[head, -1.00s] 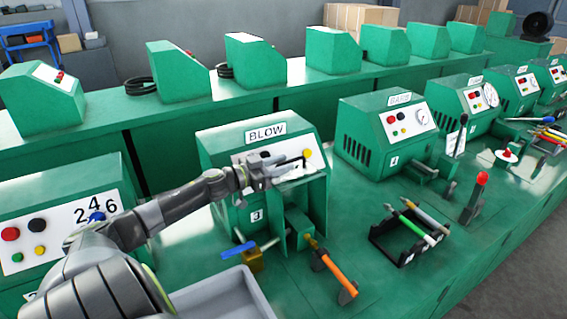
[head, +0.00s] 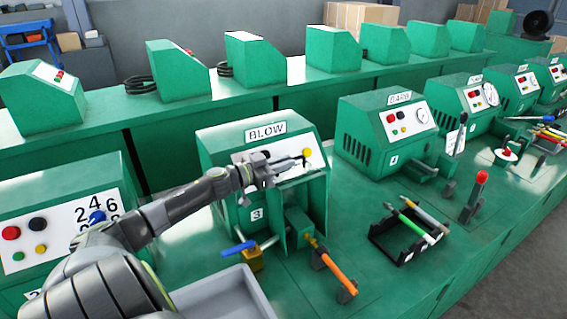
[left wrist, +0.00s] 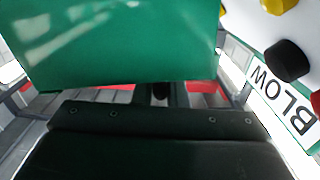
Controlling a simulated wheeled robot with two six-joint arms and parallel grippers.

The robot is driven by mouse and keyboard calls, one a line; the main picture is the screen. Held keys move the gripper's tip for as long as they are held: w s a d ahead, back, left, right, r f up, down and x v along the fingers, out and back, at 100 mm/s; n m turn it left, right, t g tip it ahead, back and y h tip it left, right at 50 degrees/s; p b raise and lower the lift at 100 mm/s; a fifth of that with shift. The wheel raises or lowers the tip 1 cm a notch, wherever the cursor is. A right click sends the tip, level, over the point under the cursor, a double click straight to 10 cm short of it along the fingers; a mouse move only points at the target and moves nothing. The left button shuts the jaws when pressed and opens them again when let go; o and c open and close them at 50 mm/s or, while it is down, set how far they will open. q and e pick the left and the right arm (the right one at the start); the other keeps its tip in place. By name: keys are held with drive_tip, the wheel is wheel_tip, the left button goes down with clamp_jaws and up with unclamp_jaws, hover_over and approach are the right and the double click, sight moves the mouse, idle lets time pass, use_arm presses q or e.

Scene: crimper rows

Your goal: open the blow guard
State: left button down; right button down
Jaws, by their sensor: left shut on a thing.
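The BLOW machine (head: 222,150) is a green box with a white control panel. In front of it stands a green guard (head: 318,205), with its side wall and an opening below visible. My left gripper (head: 274,172) is at the upper front of this machine, just below the panel. It is shut on a part of the guard; the fingers hide most of that part. In the left wrist view a broad green panel (left wrist: 120,40) fills the upper left, close beyond the fingers, and the BLOW label (left wrist: 282,95) shows at the right. My right gripper is not in view.
An orange-handled tool (head: 338,274) and a blue-handled part (head: 238,248) lie low in front of the machine. A grey tray (head: 262,292) is at the bottom. A black rack (head: 378,240) with pens and a red-knobbed lever (head: 481,178) stand to the right.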

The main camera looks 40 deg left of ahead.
sight(293, 182)
use_arm(q)
drive_tip(key=shift+d+r+p, duration=0.1)
drive_tip(key=shift+r+p, duration=0.05)
drive_tip(key=shift+p, duration=0.2)
drive_tip(key=d+p, duration=0.2)
drive_tip(key=s+d+r+p, duration=0.1)
drive_tip(key=p, duration=0.2)
drive_tip(key=shift+s+d+r, duration=0.15)
drive_tip(key=shift+d+r, duration=0.05)
drive_tip(key=shift+d, duration=0.15)
drive_tip(key=shift+s+d+f+m+p, duration=0.1)
drive_tip(key=shift+s+d+m+p, duration=0.1)
drive_tip(key=shift+d+m+p, duration=0.55)
drive_tip(key=shift+d, duration=0.1)
drive_tip(key=c, duration=1.5)
unclamp_jaws()
drive_tip(key=shift+s, duration=0.1)
